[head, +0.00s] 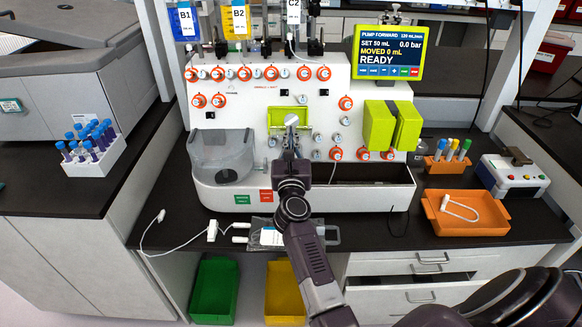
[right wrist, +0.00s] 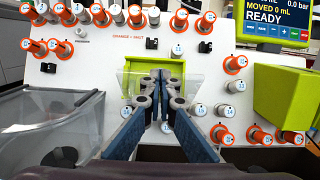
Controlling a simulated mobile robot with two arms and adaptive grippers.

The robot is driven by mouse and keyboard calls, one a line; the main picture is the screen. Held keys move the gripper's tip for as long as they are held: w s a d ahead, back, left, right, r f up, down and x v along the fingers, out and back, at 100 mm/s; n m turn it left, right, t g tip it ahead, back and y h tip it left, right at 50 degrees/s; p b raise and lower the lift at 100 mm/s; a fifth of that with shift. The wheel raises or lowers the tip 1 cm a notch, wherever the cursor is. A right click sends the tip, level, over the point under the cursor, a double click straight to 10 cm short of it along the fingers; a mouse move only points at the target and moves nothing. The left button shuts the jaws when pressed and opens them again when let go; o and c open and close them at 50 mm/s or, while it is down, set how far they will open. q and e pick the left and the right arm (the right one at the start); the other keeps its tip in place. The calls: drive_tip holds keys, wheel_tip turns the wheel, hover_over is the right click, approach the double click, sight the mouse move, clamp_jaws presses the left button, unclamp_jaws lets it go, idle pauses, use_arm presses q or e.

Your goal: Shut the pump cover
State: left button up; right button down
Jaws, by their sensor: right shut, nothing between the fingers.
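A lime-green pump housing (head: 275,115) sits in the middle of the white machine front, and it also shows in the right wrist view (right wrist: 150,66). A clear panel (right wrist: 190,84), apparently its cover, sticks out from it toward me, so it looks open. My right gripper (head: 290,142) is straight in front of this housing. In the right wrist view its fingers (right wrist: 158,76) are shut and empty, overlapping the housing and clear panel. Whether they touch the panel I cannot tell. My left gripper is not in view.
Orange-ringed ports surround the housing. A clear bowl (head: 222,150) is at its left. A larger lime-green block (head: 378,127) with an angled lime panel (head: 407,126) is at its right, below the screen (head: 388,52). An orange tray (head: 465,226) and tube rack (head: 447,164) stand farther right.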

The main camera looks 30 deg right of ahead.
wheel_tip(320, 180, up, 10)
idle(1.0)
